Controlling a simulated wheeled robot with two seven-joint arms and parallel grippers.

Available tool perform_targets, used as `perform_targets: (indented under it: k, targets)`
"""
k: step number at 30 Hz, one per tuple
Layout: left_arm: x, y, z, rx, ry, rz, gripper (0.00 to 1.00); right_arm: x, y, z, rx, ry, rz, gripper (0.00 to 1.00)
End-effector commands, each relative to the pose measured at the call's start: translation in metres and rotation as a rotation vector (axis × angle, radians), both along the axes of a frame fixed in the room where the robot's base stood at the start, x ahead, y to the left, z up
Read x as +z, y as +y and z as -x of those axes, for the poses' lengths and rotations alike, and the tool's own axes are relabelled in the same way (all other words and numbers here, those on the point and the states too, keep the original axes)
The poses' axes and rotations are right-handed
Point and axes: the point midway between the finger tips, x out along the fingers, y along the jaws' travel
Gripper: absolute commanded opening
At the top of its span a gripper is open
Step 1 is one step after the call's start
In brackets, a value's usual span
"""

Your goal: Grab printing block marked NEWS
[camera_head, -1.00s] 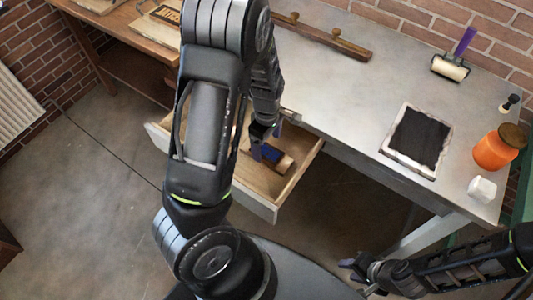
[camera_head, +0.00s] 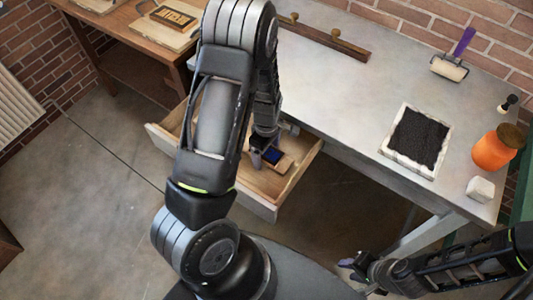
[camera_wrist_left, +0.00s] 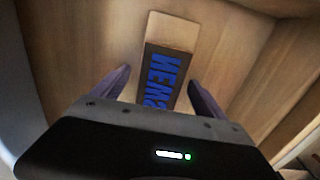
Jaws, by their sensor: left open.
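The NEWS block (camera_wrist_left: 163,72) lies in the open drawer (camera_head: 262,205) below the metal table. It has a pale wooden body with raised blue letters on a dark face, and the letters read mirrored in the left wrist view. In the head view it shows as a small wooden piece with a blue patch (camera_head: 274,155). My left gripper (camera_wrist_left: 159,77) is open, with one finger on each side of the block and gaps between. It also shows in the head view (camera_head: 262,158), reaching down into the drawer. My right gripper (camera_head: 353,268) is low at the right, its jaws unclear.
The drawer walls stand close around my left gripper. On the metal table are a black ink slab (camera_head: 417,138), a roller with a purple handle (camera_head: 452,67), an orange jar (camera_head: 496,149), a white cube (camera_head: 480,189) and a wooden bar (camera_head: 325,39). A wooden bench (camera_head: 135,35) stands at the back left.

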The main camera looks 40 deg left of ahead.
Motion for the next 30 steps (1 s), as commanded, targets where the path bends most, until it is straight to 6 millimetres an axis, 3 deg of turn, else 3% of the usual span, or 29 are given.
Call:
perform_targets:
  k: [12,30]
  targets:
    - [0.0003,0.0002,0.0001,0.000,0.000,0.000,0.82,0.0000,0.0001,0.0000,0.000,0.000,0.000,0.36]
    - [0.0004,0.0002,0.0001,0.000,0.000,0.000,0.33,0.0000,0.0001,0.0000,0.000,0.000,0.000,0.36]
